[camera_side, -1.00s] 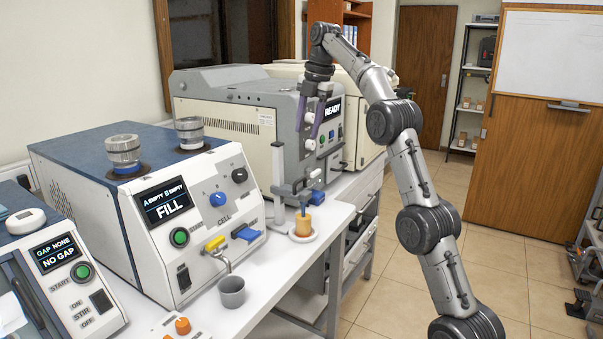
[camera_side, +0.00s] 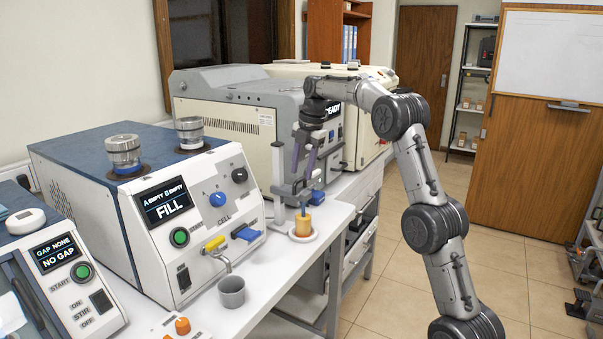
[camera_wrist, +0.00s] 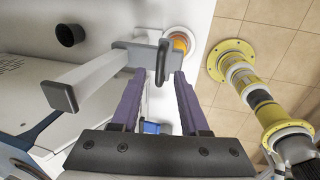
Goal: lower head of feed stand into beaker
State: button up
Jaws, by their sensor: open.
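The feed stand (camera_side: 277,165) is a grey post with a side arm, standing on the bench edge. Its blue nozzle (camera_side: 304,205) points down over the beaker of amber oil (camera_side: 303,229); I cannot tell whether the tip is inside the rim. My gripper (camera_side: 301,176) points down at the stand's arm, its purple fingers apart. The beaker (camera_wrist: 180,42) shows partly behind the stand's head there.
A tester with a FILL display (camera_side: 165,203) stands left of the stand, with a grey cup (camera_side: 231,291) under its spout. A large grey machine (camera_side: 230,122) stands close behind. Open floor (camera_side: 380,280) lies to the right of the bench.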

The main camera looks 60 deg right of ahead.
aim_at(301, 191)
jog(key=shift+w+f, duration=0.15)
jog(key=shift+f, duration=0.65)
jog(key=shift+c, duration=0.3)
grip_shut()
dwell(0.6)
jog(key=shift+f, duration=2)
